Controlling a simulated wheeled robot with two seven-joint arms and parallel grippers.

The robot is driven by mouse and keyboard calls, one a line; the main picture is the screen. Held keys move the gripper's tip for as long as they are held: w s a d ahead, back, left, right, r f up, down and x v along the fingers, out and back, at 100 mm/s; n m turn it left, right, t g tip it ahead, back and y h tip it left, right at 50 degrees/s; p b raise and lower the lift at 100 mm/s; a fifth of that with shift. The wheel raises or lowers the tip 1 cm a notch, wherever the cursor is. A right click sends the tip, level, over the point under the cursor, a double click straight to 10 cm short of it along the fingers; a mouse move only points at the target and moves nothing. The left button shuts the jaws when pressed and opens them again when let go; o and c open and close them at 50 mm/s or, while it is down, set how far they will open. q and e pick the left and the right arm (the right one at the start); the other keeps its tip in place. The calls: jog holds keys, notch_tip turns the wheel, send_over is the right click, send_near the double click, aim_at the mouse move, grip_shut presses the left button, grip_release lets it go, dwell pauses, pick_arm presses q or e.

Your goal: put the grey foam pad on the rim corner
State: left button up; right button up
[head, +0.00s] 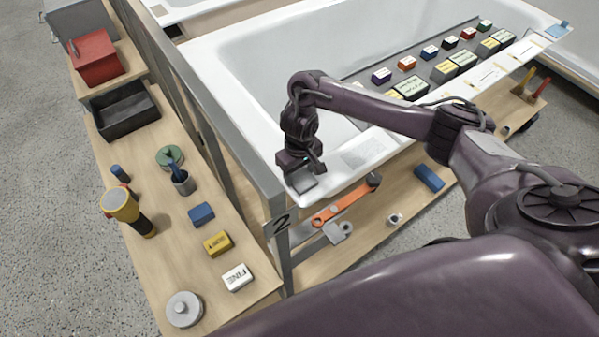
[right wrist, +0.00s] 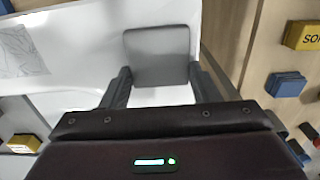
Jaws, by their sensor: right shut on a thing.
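The grey foam pad (head: 302,184) is a small dark-grey square. My right gripper (head: 308,172) is shut on it, with the pad at the fingertips. In the right wrist view the pad (right wrist: 161,55) spans the space between the two fingers of the gripper (right wrist: 162,88). The pad is over the near rim corner of the white bathtub (head: 330,177), beside the grey post. I cannot tell whether its underside touches the rim. The white rim also shows around the pad in the right wrist view (right wrist: 85,45). My left gripper is out of view.
A grey metal frame (head: 215,125) stands just left of the corner. A wooden bench (head: 180,235) beyond it carries blocks, a yellow torch and a black bin. A lower shelf holds an orange-handled tool (head: 345,202). A grey sheet (head: 366,150) lies on the rim, and several labelled blocks stand farther along.

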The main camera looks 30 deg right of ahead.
aim_at(300, 176)
jog(key=o, duration=1)
jog(key=shift+f, duration=0.1)
jog(key=shift+c, duration=0.2)
notch_tip(300, 176, up, 12)
jog(key=p, duration=0.5)
jog(key=shift+s, duration=0.15)
